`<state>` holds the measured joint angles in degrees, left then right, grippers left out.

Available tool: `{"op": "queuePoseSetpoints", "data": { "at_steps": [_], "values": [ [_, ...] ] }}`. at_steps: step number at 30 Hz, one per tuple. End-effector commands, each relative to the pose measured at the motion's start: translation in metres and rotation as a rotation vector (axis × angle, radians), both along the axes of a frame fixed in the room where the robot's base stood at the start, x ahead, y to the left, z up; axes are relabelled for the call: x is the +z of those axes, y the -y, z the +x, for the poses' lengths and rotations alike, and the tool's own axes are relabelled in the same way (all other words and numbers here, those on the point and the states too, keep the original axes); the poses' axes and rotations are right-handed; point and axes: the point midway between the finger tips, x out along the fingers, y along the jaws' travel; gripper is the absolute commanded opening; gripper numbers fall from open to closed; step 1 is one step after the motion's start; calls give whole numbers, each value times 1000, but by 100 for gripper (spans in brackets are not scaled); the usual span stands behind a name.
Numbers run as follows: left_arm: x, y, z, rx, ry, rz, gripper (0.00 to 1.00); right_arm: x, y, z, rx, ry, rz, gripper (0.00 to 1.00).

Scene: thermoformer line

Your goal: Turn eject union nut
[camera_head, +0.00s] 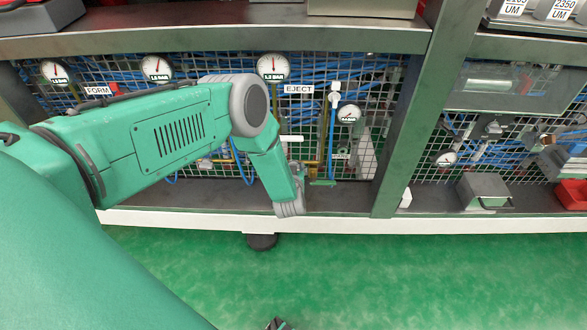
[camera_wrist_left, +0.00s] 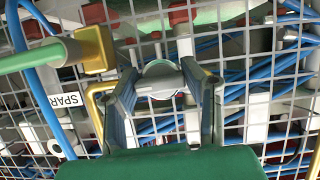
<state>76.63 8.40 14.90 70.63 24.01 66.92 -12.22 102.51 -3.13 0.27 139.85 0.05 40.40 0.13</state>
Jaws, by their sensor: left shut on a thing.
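My left gripper (camera_wrist_left: 164,82) shows close up in the left wrist view, with one grey finger on each side of a pale round fitting (camera_wrist_left: 160,72), which I take for the union nut. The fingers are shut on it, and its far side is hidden. In the head view the left gripper (camera_head: 297,172) is mostly hidden by my own wrist, below the EJECT label (camera_head: 298,89), and the nut cannot be made out. A small dark piece at the bottom edge of the head view may be the tip of my right gripper (camera_head: 277,324); its state does not show.
A wire mesh (camera_head: 375,85) with blue hoses stands behind the gripper. A white valve pipe (camera_head: 334,105) and a gauge (camera_head: 349,113) are just right. A yellow elbow (camera_wrist_left: 95,48) with a green pipe lies left of the fingers. A steel post (camera_head: 405,120) stands further right.

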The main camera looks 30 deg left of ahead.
Motion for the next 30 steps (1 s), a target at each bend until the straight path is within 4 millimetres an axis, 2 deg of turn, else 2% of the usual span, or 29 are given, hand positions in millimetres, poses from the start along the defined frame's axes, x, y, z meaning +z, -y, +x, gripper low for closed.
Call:
{"op": "queuePoseSetpoints", "data": {
  "at_steps": [20,21,22,30],
  "values": [
    [-3,1,-3,-1,-40,48,8,-1,0,0,0,0,0,0],
    [-3,1,-3,-1,-40,48,47,-2,0,0,0,0,0,0],
    [-3,1,-3,-1,-40,48,58,-2,0,0,0,0,0,0],
    [-1,1,-1,0,-33,48,59,-1,0,0,0,0,0,0]
  ]
}}
